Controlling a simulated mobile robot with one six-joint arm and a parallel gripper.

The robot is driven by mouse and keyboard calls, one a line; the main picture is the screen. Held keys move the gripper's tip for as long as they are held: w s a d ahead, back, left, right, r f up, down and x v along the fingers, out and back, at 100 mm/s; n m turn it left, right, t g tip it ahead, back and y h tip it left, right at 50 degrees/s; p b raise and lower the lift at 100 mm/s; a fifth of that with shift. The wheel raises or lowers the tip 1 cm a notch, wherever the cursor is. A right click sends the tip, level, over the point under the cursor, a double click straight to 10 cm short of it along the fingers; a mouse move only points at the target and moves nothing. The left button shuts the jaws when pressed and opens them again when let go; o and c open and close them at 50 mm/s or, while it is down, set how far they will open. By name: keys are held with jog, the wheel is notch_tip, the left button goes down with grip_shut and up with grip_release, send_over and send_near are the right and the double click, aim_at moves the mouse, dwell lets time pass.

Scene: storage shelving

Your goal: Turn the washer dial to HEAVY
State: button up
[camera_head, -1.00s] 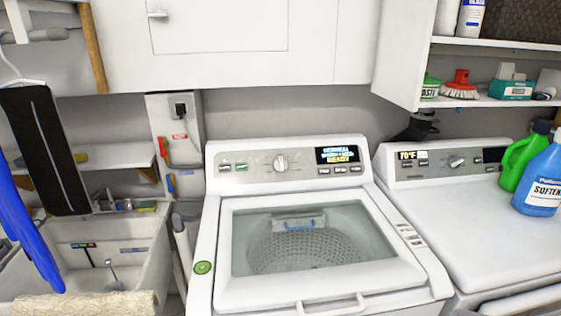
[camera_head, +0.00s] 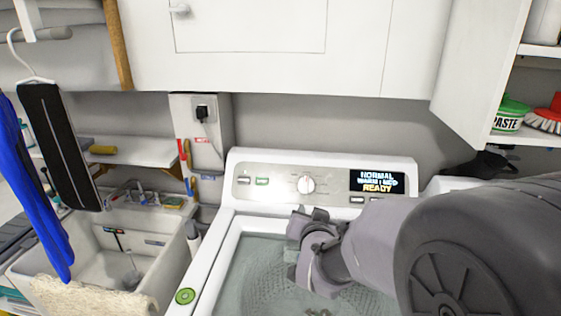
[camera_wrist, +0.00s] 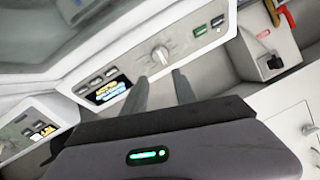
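The washer dial (camera_head: 306,184) is a round silver knob on the washer's control panel (camera_head: 274,185). It also shows in the wrist view (camera_wrist: 160,55), just beyond my fingertips. The washer display (camera_head: 377,182) reads NORMAL, a smaller line that seems to say WARM and MED, and READY. My gripper (camera_head: 318,214) is in front of the panel, just below the dial, over the washer's glass lid. In the wrist view my gripper (camera_wrist: 160,78) has its two dark fingers apart with nothing between them. The dial appears clear of the fingers; contact cannot be confirmed.
My arm covers the washer's right side. A sink (camera_head: 100,245) stands to the left, with a black garment (camera_head: 58,145) and blue cloth (camera_head: 30,190) hanging near it. White cabinets (camera_head: 250,60) overhang the washer. A shelf (camera_head: 525,140) with a green PASTE tub (camera_head: 510,115) is at upper right.

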jog(key=w+f+n+t+h, duration=0.2)
jog(key=w+f+t, duration=0.1)
jog(key=w+f, duration=0.2)
send_near(306, 180)
jog(key=shift+t, duration=0.4)
jog(key=w, duration=0.2)
jog(key=w+d, duration=0.1)
jog(key=w, duration=0.2)
jog(key=w+f, duration=0.1)
jog(key=w, duration=0.1)
jog(key=shift+w+d, duration=0.3)
jog(key=shift+w, duration=0.05)
grip_shut()
